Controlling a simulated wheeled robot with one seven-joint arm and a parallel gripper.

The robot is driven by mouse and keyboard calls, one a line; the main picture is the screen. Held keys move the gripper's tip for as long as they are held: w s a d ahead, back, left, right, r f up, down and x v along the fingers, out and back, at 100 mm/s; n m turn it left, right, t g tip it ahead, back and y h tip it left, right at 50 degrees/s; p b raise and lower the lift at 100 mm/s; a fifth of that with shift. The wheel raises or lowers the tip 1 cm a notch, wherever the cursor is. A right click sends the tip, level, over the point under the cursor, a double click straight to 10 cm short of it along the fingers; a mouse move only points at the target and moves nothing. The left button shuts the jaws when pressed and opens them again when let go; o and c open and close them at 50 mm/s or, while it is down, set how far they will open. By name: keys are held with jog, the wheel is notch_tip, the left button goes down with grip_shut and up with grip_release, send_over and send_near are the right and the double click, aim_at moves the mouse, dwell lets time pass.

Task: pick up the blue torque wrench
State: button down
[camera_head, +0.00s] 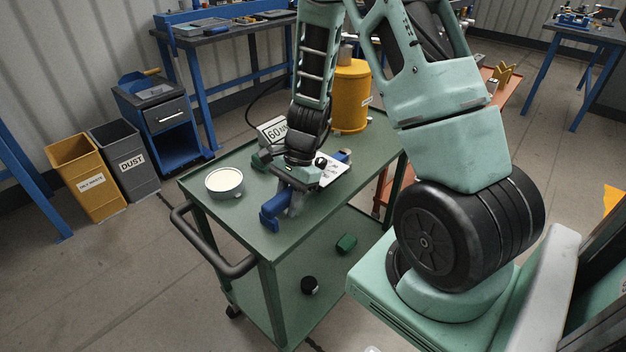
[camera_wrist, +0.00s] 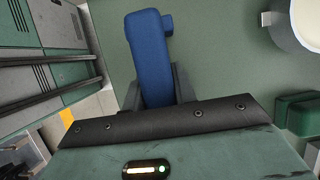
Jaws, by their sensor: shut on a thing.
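The blue torque wrench (camera_head: 270,214) is at my gripper (camera_head: 292,200) above the green cart top (camera_head: 205,187). Its blue handle end sticks out toward the front edge of the cart, and another blue part (camera_head: 343,156) shows on the far side of my gripper. In the wrist view the blue handle (camera_wrist: 150,60) stands between the two dark fingers of my gripper (camera_wrist: 157,88), which are shut on it. My gripper and wrist hide the middle of the wrench. I cannot tell whether the wrench touches the cart top.
A round tin with pale contents (camera_head: 224,182) stands left on the cart. A sign reading 60 Nm (camera_head: 274,131), a white paper (camera_head: 335,168) and a yellow canister (camera_head: 350,97) are behind. A green block (camera_wrist: 299,115) lies nearby. The cart's handle (camera_head: 215,262) is at the left.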

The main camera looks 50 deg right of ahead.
jog(key=shift+r, duration=0.1)
notch_tip(320, 180, up, 10)
jog(key=shift+f+p, duration=0.1)
jog(key=shift+p, duration=0.7)
